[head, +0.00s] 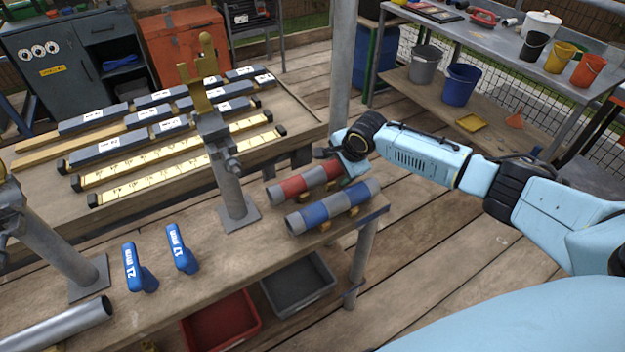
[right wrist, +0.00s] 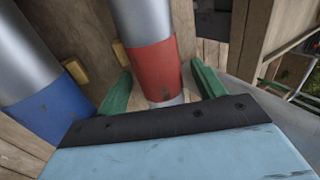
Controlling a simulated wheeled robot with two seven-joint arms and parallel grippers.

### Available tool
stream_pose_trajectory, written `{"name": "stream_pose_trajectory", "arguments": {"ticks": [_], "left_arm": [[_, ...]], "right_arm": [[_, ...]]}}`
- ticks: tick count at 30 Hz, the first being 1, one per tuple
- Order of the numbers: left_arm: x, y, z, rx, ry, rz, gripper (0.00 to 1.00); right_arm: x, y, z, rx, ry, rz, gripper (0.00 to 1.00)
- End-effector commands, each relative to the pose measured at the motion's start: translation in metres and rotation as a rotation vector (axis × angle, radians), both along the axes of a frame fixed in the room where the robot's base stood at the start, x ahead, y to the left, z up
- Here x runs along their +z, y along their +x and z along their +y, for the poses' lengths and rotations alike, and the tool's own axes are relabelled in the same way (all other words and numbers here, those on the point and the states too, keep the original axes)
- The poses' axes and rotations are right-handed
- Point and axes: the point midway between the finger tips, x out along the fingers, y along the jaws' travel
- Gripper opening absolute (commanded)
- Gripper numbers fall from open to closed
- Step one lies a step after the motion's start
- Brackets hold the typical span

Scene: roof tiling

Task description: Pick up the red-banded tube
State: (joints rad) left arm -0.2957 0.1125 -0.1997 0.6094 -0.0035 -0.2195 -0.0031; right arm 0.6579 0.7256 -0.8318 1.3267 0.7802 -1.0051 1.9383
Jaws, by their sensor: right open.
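The red-banded tube (head: 292,187) lies at the right end of the wooden workbench, a grey tube with a red band. The blue-banded tube (head: 318,211) lies beside it, nearer the front. My right gripper (head: 338,170) is at the right end of the red-banded tube. In the right wrist view, the open green fingers (right wrist: 163,85) stand on either side of the red band (right wrist: 155,68), with a gap visible on the right. The blue-banded tube (right wrist: 52,108) is left of the left finger. My left gripper is not in view.
Wooden blocks (right wrist: 76,70) sit by the tubes. A metal post stand (head: 232,190) rises left of the tubes. Red (head: 222,322) and grey (head: 298,284) bins sit below. The deck right of the bench is clear.

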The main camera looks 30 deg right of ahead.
Motion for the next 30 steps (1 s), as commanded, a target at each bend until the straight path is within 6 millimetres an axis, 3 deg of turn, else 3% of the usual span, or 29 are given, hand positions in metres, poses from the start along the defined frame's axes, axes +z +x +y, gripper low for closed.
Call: {"name": "stream_pose_trajectory", "arguments": {"ticks": [5,18,26,30], "left_arm": [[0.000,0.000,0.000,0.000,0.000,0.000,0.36],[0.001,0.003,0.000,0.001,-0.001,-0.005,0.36],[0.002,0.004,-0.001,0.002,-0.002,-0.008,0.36],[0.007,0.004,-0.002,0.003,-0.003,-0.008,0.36]], "right_arm": [[0.001,0.000,0.000,0.000,0.001,0.000,0.66],[0.001,0.000,0.000,0.000,0.001,0.000,0.08],[0.004,0.001,0.000,0.000,0.002,-0.003,0.08],[0.022,0.001,0.001,0.000,0.004,-0.005,0.08]]}}
